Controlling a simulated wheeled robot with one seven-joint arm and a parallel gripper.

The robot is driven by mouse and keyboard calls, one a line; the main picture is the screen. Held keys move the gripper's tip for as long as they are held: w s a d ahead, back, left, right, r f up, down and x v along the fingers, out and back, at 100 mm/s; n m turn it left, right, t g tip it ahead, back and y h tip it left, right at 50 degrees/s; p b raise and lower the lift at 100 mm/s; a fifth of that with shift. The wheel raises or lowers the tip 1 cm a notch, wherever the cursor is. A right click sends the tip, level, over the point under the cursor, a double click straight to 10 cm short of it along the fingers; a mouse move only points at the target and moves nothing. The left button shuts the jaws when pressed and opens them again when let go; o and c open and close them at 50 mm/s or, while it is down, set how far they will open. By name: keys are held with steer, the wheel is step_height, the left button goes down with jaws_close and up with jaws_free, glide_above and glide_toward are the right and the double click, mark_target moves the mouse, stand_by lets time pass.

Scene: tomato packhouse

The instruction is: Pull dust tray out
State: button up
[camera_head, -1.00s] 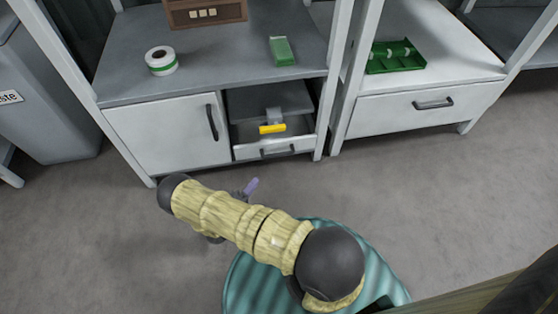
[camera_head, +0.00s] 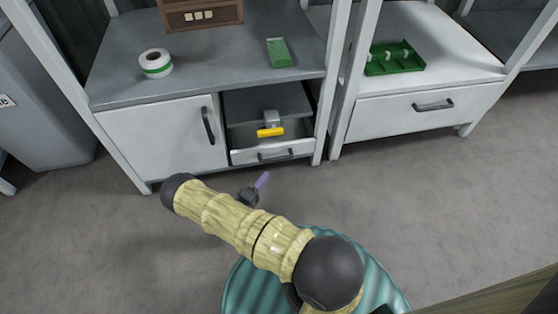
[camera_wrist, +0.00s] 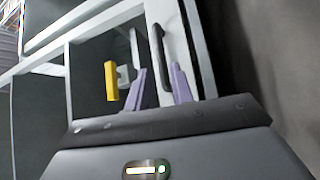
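The dust tray (camera_head: 245,157) seems to be the low white-fronted drawer in the right-hand bay of the grey cabinet. It has a dark bar handle (camera_head: 276,155). A grey tool with a yellow grip (camera_head: 270,132) is in or above the tray, also visible in the wrist view (camera_wrist: 111,80). My gripper (camera_head: 262,181) is in front of and below the tray, apart from it in the head view. In the wrist view its two purple fingers (camera_wrist: 158,85) are spread, with nothing held. The dark handle (camera_wrist: 157,48) shows ahead, between the fingertips in the picture.
A closed cabinet door (camera_head: 165,140) with a vertical handle is left of the tray. A white tape roll (camera_head: 155,63) and a green block (camera_head: 279,53) lie on the top. A second table with a drawer (camera_head: 430,112) stands right. Floor in front is clear.

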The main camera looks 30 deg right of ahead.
mark_target(279, 158)
steer(key=b+x, duration=0.3)
steer(key=x, duration=0.7)
steer(key=shift+f+b, duration=0.2)
steer(key=shift+b, duration=0.1)
steer(key=shift+w+d+r, duration=0.15)
steer(key=shift+w+d, duration=0.05)
steer(key=shift+d, duration=0.15)
jaws_close()
